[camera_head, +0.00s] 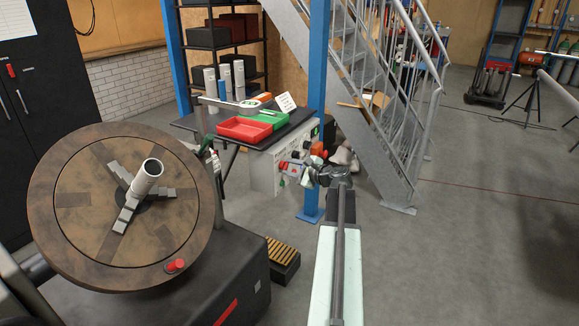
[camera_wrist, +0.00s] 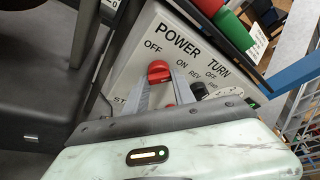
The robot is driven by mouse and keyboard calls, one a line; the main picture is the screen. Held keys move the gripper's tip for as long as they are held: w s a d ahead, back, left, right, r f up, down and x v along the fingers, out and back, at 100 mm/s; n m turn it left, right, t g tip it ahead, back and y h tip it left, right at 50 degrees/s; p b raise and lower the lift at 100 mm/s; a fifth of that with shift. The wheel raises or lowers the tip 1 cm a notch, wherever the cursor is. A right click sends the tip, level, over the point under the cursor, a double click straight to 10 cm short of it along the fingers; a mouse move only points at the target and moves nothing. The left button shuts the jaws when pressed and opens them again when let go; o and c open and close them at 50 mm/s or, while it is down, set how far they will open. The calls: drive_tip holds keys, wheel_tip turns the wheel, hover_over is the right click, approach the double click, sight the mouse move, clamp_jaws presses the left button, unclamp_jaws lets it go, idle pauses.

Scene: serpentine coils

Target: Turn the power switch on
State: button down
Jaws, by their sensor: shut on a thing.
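The power switch is a red knob (camera_wrist: 158,69) below the word POWER, between the labels OFF and ON, on a light grey control panel (camera_wrist: 140,48). In the wrist view my gripper (camera_wrist: 160,80) has one finger at each side of the knob and is shut on it. Which label the knob points to is hard to tell. In the head view my gripper (camera_head: 312,172) is at the front of the control box (camera_head: 263,177), and my arm hides part of that front.
A black knob (camera_wrist: 200,88) for TURN sits right of the power switch. A red tray (camera_head: 243,129) and a green tray (camera_head: 265,117) lie on the table above the box. A blue post (camera_head: 318,70) stands close behind my gripper. A large round turntable (camera_head: 75,200) fills the left.

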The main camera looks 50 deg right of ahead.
drive_tip(key=shift+s+d+m, duration=0.1)
drive_tip(key=shift+m, duration=0.2)
idle(0.4)
drive_tip(key=c, duration=1)
unclamp_jaws()
drive_tip(key=shift+c, duration=0.2)
drive_tip(key=p+v, duration=0.2)
drive_tip(key=v, duration=0.5)
drive_tip(key=shift+s+r, duration=0.15)
drive_tip(key=shift+s, duration=0.2)
